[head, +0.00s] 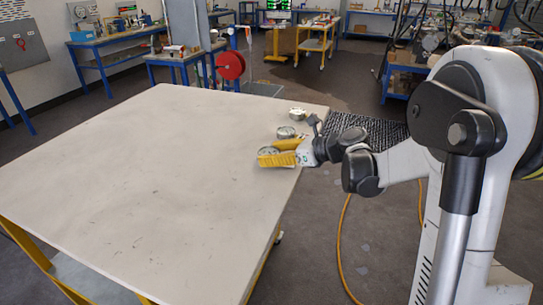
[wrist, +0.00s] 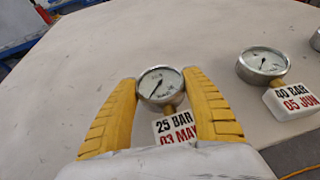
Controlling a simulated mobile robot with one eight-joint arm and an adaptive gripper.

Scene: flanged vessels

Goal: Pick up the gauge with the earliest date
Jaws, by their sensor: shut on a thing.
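My gripper (wrist: 162,78) has its two yellow fingers shut on a round white-faced gauge (wrist: 160,84). Its tag (wrist: 177,129) reads 25 BAR, 03 MAY, the lower line partly cut off by my gripper. A second gauge (wrist: 263,63) stands to the right, apart from my fingers, with a tag (wrist: 291,101) reading 40 BAR, 05 JUN. A third gauge (wrist: 316,40) is cut off at the right edge, its tag out of view. In the head view my gripper (head: 268,154) is at the table's right edge, beside the other gauges (head: 286,132). I cannot tell whether the held gauge touches the table.
The large pale table (head: 130,180) is bare to the left of my gripper. Another gauge (head: 297,114) sits near its far right corner. A red reel (head: 230,65) and blue workbenches stand beyond. An orange hose (head: 342,240) lies on the floor.

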